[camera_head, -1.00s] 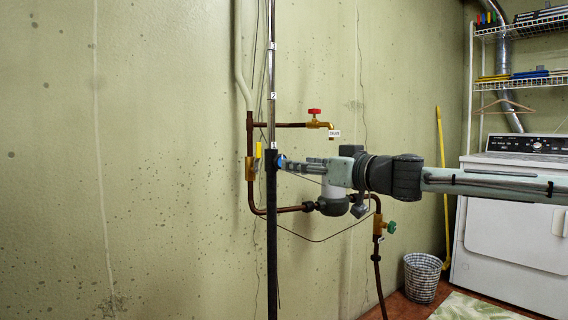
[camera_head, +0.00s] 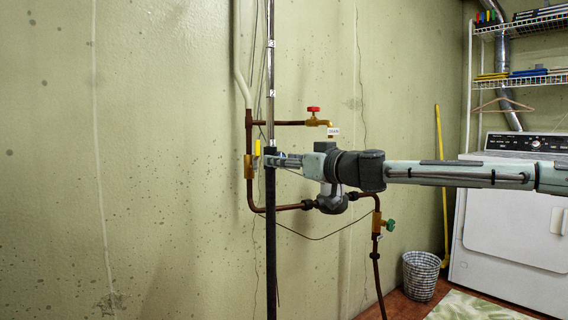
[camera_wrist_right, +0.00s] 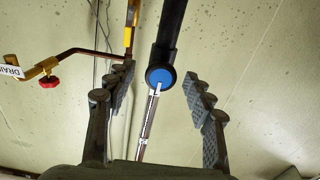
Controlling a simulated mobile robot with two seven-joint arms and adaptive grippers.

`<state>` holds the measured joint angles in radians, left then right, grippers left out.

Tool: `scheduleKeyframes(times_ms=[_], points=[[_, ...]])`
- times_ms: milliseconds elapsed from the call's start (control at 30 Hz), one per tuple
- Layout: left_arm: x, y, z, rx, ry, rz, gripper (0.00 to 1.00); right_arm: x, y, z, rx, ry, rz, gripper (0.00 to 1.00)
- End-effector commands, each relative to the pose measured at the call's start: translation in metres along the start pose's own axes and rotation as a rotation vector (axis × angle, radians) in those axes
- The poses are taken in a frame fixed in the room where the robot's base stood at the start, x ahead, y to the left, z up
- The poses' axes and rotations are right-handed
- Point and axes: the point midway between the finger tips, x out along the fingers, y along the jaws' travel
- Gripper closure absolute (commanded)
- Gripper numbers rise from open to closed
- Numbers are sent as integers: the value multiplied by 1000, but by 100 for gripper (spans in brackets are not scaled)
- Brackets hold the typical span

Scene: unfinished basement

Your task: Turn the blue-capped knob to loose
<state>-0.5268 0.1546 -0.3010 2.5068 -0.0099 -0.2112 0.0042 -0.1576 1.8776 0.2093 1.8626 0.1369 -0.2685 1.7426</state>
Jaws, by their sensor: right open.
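A dark collar with a round blue cap (camera_wrist_right: 161,76) sits on an upright pole, where the black lower tube (camera_head: 271,230) meets the chrome upper tube (camera_head: 271,85). In the right wrist view the cap lies between the spread fingers of my right gripper (camera_wrist_right: 156,82), with visible gaps on both sides. My right gripper (camera_head: 284,161) is open and reaches the pole from the right in the head view, where it largely hides the cap. I cannot tell whether a finger touches the knob. My left gripper is not in view.
Copper pipes (camera_head: 250,180) run on the wall behind the pole, with a red-handled valve (camera_head: 313,109), a yellow lever (camera_head: 257,148) and a green-handled valve (camera_head: 390,225). A white appliance (camera_head: 515,215), a basket (camera_head: 421,275) and a shelf stand at right. The left wall is clear.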

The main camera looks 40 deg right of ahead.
Motion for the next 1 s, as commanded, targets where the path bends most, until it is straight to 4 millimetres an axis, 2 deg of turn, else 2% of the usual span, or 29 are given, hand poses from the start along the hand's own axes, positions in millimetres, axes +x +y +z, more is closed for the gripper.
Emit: scheduleKeyframes(times_ms=[367, 767, 1000], points=[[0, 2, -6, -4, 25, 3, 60, 3, -1, 0, 0, 1, -1, 47], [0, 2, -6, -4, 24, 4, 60, 3, -1, 0, 0, 0, -1, 97], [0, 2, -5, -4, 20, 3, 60, 3, -1, 0, -18, 0, -1, 97]])
